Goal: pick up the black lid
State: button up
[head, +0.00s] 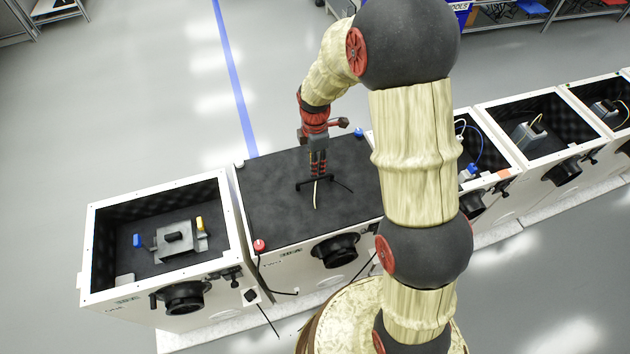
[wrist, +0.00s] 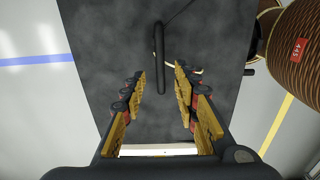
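The black lid (head: 275,205) lies flat over the top of the second white box from the left in the head view. A thin black bar handle (head: 304,184) stands near its middle. In the wrist view the dark lid (wrist: 105,35) fills the centre, with the handle (wrist: 158,45) running lengthwise. My gripper (head: 318,174) points down over the handle in the head view. In the wrist view my gripper (wrist: 160,70) has its fingers apart, one on each side of the handle's line, with gaps between. Whether the fingertips reach the handle's height is unclear.
A red knob (head: 259,246) and a blue knob (head: 359,133) sit at the lid's corners. An open box (head: 95,240) with a grey device (head: 178,242) adjoins on the left. More open boxes (head: 535,130) stand to the right. A pale cable (head: 316,197) lies by the handle.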

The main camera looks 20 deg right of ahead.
notch_tip(320, 180, down, 7)
jog(key=b, duration=0.4)
grip_shut()
dwell(0.9)
jog(key=shift+w+r, duration=0.15)
jog(key=shift+r, duration=0.05)
dwell(1.0)
jog(key=shift+r+p, duration=0.3)
jog(key=shift+p, duration=0.05)
notch_tip(320, 180, up, 7)
jog(key=p, duration=0.5)
jog(key=shift+r, duration=0.2)
jog(key=shift+f, duration=0.1)
